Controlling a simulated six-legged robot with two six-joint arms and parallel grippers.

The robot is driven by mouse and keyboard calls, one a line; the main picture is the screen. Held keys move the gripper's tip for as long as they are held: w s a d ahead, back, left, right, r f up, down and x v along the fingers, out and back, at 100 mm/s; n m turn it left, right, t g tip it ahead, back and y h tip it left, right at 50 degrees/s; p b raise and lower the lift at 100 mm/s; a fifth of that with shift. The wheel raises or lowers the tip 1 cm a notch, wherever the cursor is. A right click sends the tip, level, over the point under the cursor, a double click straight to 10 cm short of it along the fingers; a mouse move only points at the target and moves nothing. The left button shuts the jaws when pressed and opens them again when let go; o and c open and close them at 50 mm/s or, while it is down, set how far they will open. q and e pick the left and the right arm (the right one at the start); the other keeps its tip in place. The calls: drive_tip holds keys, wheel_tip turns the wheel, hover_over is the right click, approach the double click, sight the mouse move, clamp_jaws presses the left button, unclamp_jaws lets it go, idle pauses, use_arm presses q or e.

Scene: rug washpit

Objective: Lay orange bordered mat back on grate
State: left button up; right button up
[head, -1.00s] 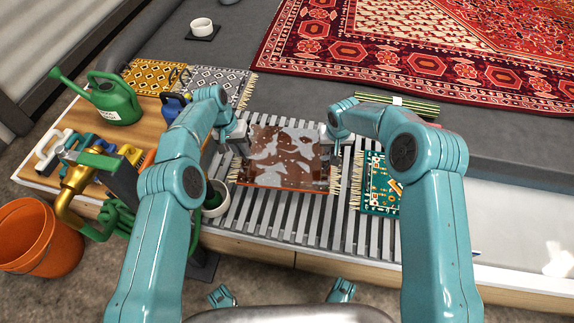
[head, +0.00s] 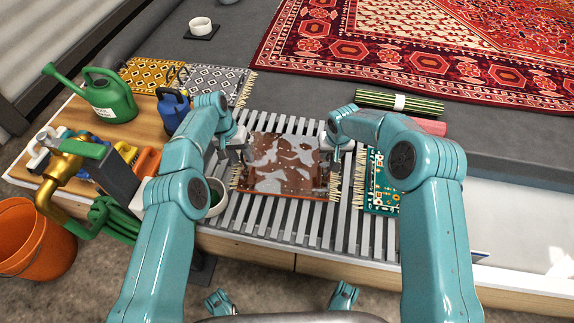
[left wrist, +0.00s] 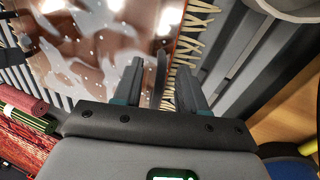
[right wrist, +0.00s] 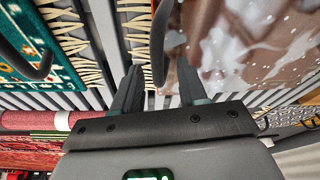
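The orange bordered mat (head: 285,165), brown with glossy pale patches and white specks, lies on the slatted grate (head: 275,218), fringe at both ends. In the left wrist view the mat (left wrist: 95,45) is left of the fingers; in the right wrist view the mat (right wrist: 250,45) is to the right. My left gripper (head: 240,158) is at the mat's left end, its fingers (left wrist: 160,84) apart on either side of a dark loop. My right gripper (head: 334,160) is at the right end, its fingers (right wrist: 160,86) also apart around a dark loop.
A teal patterned mat (head: 381,190) lies right of my right gripper. A pale-rimmed cup (head: 215,197) stands close to my left arm. A green watering can (head: 108,98), blue can (head: 173,110) and brass tap (head: 50,185) are at left. Rolled rugs (head: 385,103) lie behind my right arm.

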drive_tip(key=shift+r, duration=0.3)
use_arm(q)
drive_tip(key=v, duration=0.7)
drive_tip(key=shift+r, duration=0.25)
use_arm(e)
drive_tip(key=v, duration=1.1)
drive_tip(key=shift+r, duration=0.2)
drive_tip(key=shift+s, duration=0.15)
